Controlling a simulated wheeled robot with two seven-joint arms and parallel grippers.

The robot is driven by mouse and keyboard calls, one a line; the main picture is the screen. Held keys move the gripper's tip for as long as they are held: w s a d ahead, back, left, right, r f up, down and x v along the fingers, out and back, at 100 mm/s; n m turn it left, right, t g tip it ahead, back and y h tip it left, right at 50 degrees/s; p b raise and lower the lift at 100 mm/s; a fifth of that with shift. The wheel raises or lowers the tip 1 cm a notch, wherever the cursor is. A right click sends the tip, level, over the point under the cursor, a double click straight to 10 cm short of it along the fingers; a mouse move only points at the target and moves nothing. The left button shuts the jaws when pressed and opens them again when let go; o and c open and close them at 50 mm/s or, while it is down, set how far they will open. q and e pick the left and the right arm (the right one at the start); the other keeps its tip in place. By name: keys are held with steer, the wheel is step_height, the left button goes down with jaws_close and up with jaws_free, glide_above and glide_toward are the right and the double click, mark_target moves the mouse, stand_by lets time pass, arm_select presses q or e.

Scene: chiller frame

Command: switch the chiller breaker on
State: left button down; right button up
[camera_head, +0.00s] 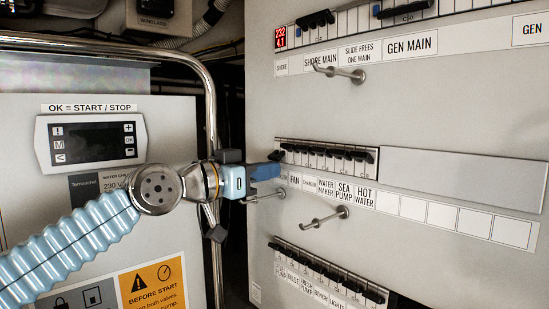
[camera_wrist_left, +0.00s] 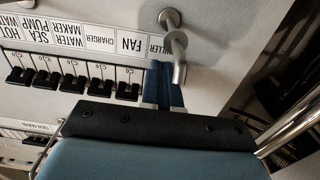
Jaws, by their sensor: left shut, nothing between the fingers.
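The middle breaker row (camera_head: 325,154) is on the grey panel, with black levers over white labels. The chiller label (camera_wrist_left: 157,46) shows partly, upside down, in the left wrist view, at the end of the row beside the FAN label (camera_wrist_left: 130,43). My left gripper (camera_head: 272,168) is shut and empty at the left end of this row. Its blue fingertips (camera_wrist_left: 163,86) are at the chiller breaker's place and hide that breaker in the wrist view. I cannot tell its lever position or whether the fingers touch it. My right gripper is not in view.
A metal hook (camera_wrist_left: 175,45) stands out close to my left fingers. Other hooks (camera_head: 340,74) (camera_head: 326,217) jut from the panel. A lower breaker row (camera_head: 330,270) is below. A bent metal rail (camera_head: 208,90) and a start/stop display (camera_head: 92,142) are at left.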

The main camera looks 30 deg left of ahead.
arm_select(q)
steer(key=shift+r, duration=0.15)
steer(key=shift+r+p, duration=0.7)
steer(key=shift+r, duration=0.1)
steer(key=shift+s+a, duration=0.1)
steer(key=shift+s+a+f+b, duration=0.2)
steer(key=shift+s+a+b, duration=0.1)
steer(key=shift+s+b, duration=0.25)
steer(key=shift+b+v, duration=0.6)
steer(key=shift+v, duration=1.7)
